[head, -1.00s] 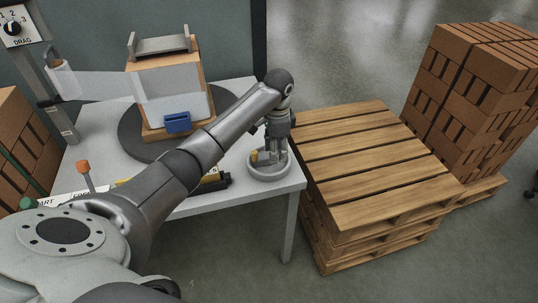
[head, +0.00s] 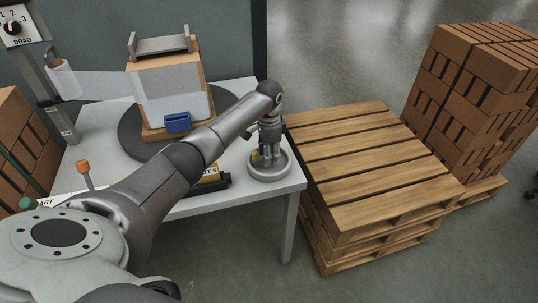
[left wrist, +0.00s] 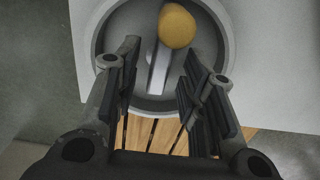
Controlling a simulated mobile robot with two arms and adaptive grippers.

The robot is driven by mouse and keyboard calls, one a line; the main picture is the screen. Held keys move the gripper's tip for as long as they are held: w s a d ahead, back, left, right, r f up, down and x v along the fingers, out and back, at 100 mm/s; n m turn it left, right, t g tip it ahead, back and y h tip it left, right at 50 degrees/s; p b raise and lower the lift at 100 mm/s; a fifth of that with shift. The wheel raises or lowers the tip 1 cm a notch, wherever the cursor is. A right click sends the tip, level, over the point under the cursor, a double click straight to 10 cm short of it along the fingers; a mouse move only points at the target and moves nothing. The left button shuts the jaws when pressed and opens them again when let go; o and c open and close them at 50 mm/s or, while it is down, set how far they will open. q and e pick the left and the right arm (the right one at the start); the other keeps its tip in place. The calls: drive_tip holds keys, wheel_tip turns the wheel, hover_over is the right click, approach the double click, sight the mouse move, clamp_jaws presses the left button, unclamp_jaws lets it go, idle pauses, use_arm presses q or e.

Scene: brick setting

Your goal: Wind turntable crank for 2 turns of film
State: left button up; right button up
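The crank is a round grey wheel (head: 272,176) at the table's right front corner, with a yellow knob (head: 254,156) at its left side. In the left wrist view the knob (left wrist: 177,26) sits on a grey crank bar (left wrist: 159,70). My left gripper (head: 267,150) points down just over the wheel. In the left wrist view its fingers (left wrist: 163,68) are apart, with the bar between them and the knob beyond the tips; contact cannot be told. A dark round turntable (head: 128,134) carries a brick load (head: 165,92) partly covered by clear film (head: 105,87) from a roll (head: 62,80). My right gripper is out of view.
A blue clip (head: 177,122) is on the load's front. An orange-topped lever (head: 83,168) stands at the table's front left. A drag dial (head: 14,28) is on the post. Wooden pallets (head: 375,170) stand close to the table's right, with stacked bricks (head: 470,85) behind.

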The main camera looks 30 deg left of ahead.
use_arm(q)
drive_tip(key=shift+f, duration=0.3)
clamp_jaws()
